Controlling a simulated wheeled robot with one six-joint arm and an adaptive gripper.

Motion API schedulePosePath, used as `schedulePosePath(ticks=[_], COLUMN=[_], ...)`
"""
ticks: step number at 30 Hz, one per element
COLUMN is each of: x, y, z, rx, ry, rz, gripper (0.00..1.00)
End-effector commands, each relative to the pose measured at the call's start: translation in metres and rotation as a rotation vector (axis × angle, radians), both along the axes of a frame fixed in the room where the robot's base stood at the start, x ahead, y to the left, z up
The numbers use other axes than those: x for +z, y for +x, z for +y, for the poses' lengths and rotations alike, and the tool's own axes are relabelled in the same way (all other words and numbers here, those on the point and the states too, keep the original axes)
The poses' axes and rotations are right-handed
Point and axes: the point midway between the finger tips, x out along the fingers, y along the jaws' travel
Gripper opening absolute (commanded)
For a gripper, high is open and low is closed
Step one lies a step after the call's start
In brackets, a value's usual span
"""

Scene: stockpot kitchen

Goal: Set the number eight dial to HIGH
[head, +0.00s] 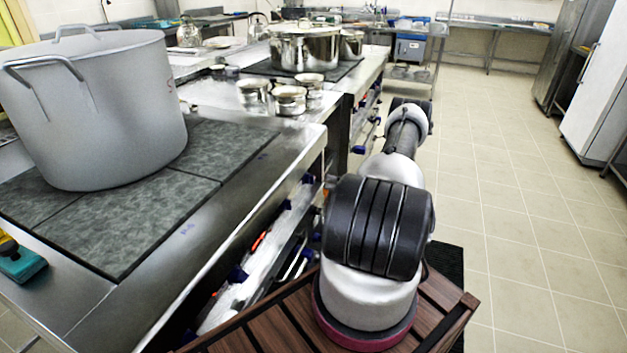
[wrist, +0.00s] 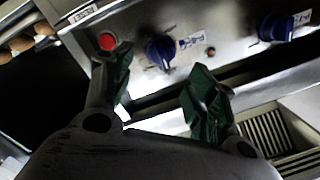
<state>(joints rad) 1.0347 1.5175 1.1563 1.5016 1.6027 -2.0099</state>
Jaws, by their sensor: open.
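In the wrist view a blue dial (wrist: 160,52) sits on the steel front panel, just beyond the gap between my fingertips. A second blue dial (wrist: 275,27) is to its right. Each has a small white label beside it, too blurred to read, so I cannot tell which is number eight. My gripper (wrist: 160,82) is open, with green fingertips either side of the nearer dial and apart from it. In the head view blue knobs (head: 237,275) line the stove front, partly hidden by the counter edge. My gripper is not clearly visible there.
A red button (wrist: 107,41) and small red light (wrist: 211,51) flank the nearer dial. A vented grille (wrist: 265,135) lies lower right. A large stockpot (head: 110,110) stands on the dark cooktop (head: 140,235). Open tiled floor (head: 530,240) lies to the right.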

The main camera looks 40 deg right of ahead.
Motion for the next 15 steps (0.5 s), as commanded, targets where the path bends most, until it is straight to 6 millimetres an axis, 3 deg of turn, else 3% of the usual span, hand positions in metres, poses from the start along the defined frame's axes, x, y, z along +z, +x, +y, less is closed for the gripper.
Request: schedulePosePath(ticks=[7,15], x=[0.001,0.001], y=[0.007,0.043], z=[0.007,0.033], rx=[0.006,0.007], ry=[-0.065,-0.064], rz=[-0.050,-0.048], gripper=[0.57,0.57])
